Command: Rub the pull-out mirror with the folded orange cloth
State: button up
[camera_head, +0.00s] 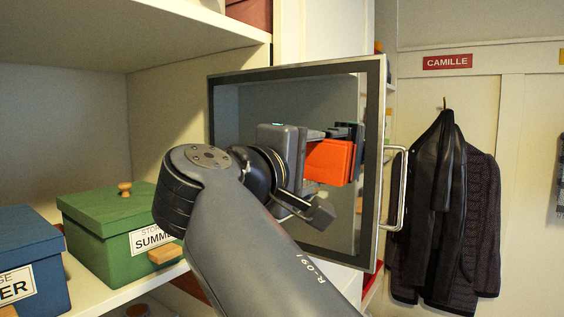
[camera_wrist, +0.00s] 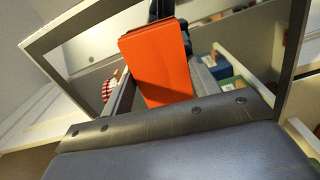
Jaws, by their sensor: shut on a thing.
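The pull-out mirror (camera_head: 235,115) stands extended from the shelving in the head view, with a dark border, a pale metal frame and a handle (camera_head: 397,190) on its right side. In the wrist view its dark border (camera_wrist: 294,60) surrounds reflections. My gripper (camera_head: 310,158) is in front of the glass and shut on the folded orange cloth (camera_head: 322,162). The cloth also shows upright in the wrist view (camera_wrist: 157,65). A darker orange reflection meets its edge, so the cloth is at or very near the glass. I cannot tell if it touches.
A green box (camera_head: 105,225) with a wooden knob and a blue box (camera_head: 27,255) sit on the shelf at the left. A black jacket (camera_head: 437,185) and a knitted garment (camera_head: 484,225) hang at the right, beneath a red CAMILLE sign (camera_head: 447,62).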

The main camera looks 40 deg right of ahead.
jog(key=w+a+p, duration=0.2)
jog(key=w+a, duration=0.1)
jog(key=w, duration=0.6)
jog(key=shift+w+a, duration=0.25)
jog(key=shift+w, duration=0.05)
dwell(0.5)
jog(key=shift+a, duration=0.1)
jog(key=shift+v, duration=2.9)
jog(key=shift+a, duration=0.1)
jog(key=v, duration=0.3)
jog(key=shift+p, duration=0.3)
